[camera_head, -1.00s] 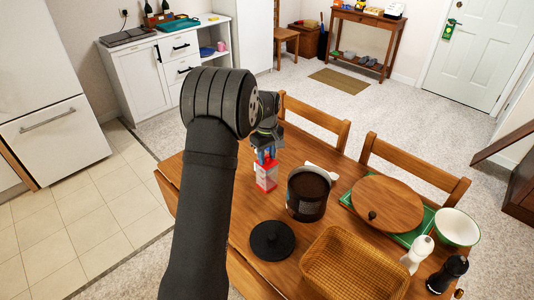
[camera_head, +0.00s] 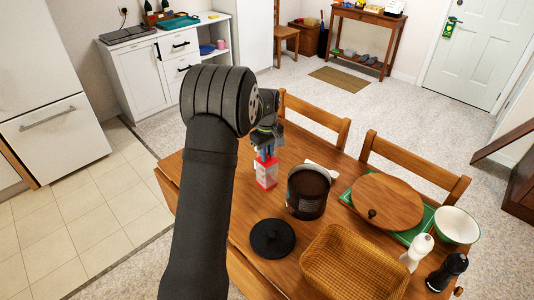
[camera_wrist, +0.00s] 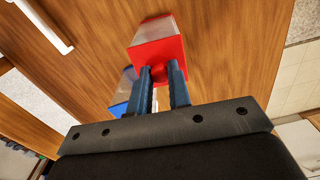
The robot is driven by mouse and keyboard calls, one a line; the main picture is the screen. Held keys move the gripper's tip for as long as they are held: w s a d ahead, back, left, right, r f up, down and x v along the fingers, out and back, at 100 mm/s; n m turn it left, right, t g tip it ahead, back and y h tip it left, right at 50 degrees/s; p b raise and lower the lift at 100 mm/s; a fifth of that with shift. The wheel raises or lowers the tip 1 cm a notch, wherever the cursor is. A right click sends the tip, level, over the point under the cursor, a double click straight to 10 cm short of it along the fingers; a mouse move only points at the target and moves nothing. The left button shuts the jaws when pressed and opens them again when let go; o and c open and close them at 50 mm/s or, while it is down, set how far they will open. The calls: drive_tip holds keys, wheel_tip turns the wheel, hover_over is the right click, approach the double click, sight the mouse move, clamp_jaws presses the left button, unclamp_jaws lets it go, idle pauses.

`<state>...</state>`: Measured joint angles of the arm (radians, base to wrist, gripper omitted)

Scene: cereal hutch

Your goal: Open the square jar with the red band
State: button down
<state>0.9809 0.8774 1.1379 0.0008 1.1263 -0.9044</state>
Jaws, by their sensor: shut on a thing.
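The square jar with the red band (camera_head: 266,174) stands on the wooden table, left of the dark pot. It has pale sides with red parts and also shows in the wrist view (camera_wrist: 158,50). My gripper (camera_head: 265,153) comes down on it from above. Its two blue fingers (camera_wrist: 163,85) are shut on the red part at the jar's near end. I cannot tell whether the lid is apart from the body. A blue and white thing (camera_wrist: 125,90) shows left of the fingers in the wrist view, partly hidden by them.
A dark pot (camera_head: 307,198) stands close to the jar's right. A black lid (camera_head: 272,239), a wicker basket (camera_head: 352,268), a round wooden board (camera_head: 388,200), a bowl (camera_head: 457,227) and white (camera_head: 418,250) and black (camera_head: 447,272) mills occupy the front and right.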

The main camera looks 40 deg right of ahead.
drive_tip(key=shift+r, duration=2.5)
drive_tip(key=s+a+f, duration=0.2)
drive_tip(key=s+a, duration=0.4)
drive_tip(key=a, duration=0.1)
drive_tip(key=s+a+f, duration=0.3)
drive_tip(key=s+a, duration=0.2)
drive_tip(key=a, duration=0.3)
drive_tip(key=shift+n, duration=0.4)
drive_tip(key=w+a+f, duration=0.1)
drive_tip(key=w+f, duration=0.1)
drive_tip(key=w, duration=0.1)
drive_tip(key=w+a+f, duration=0.1)
drive_tip(key=w+f, duration=0.1)
drive_tip(key=w, duration=0.2)
drive_tip(key=w+a+f, duration=0.1)
drive_tip(key=w+f, duration=0.2)
drive_tip(key=shift+w+a, duration=0.1)
drive_tip(key=shift+w, duration=0.25)
drive_tip(key=shift+f, duration=2)
drive_tip(key=shift+f, duration=0.1)
